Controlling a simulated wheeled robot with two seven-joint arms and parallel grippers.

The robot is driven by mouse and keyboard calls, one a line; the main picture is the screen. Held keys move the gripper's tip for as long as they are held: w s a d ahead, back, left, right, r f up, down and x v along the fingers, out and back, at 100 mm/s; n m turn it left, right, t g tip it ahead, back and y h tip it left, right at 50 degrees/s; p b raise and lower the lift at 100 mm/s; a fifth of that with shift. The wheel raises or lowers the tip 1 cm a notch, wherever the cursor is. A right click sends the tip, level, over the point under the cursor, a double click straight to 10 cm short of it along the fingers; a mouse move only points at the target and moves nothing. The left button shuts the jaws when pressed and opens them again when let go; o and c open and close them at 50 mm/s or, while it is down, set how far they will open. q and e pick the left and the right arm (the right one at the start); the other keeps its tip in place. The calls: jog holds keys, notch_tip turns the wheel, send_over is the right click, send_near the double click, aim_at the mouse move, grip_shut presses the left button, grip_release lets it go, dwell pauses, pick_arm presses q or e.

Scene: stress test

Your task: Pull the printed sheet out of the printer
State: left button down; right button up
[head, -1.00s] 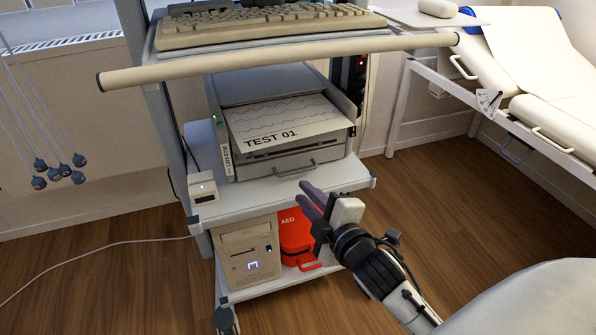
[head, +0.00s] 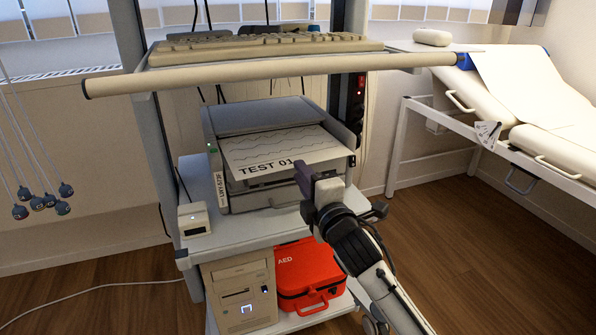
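The printed sheet (head: 277,146), white with wavy traces and "TEST 01" in black, lies on top of the grey printer (head: 262,118) on the cart's middle shelf. Its front edge faces me. My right gripper (head: 303,178) is at the front right of the printer, its dark fingertips overlapping the sheet's front edge beside the "01". I cannot tell whether the fingers touch the sheet or are parted around it. The gripper hides part of the printer's front. My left gripper is not in view.
A cream handle bar (head: 270,68) and a keyboard shelf (head: 260,48) cross above the printer. A small white box (head: 194,219) stands on the middle shelf (head: 240,232). A computer (head: 240,290) and red AED case (head: 303,275) sit below. A bed (head: 540,100) stands right.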

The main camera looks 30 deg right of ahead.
jog(key=shift+x, duration=1)
jog(key=shift+r, duration=0.1)
jog(key=shift+c, duration=0.2)
grip_shut()
jog(key=shift+s, duration=0.1)
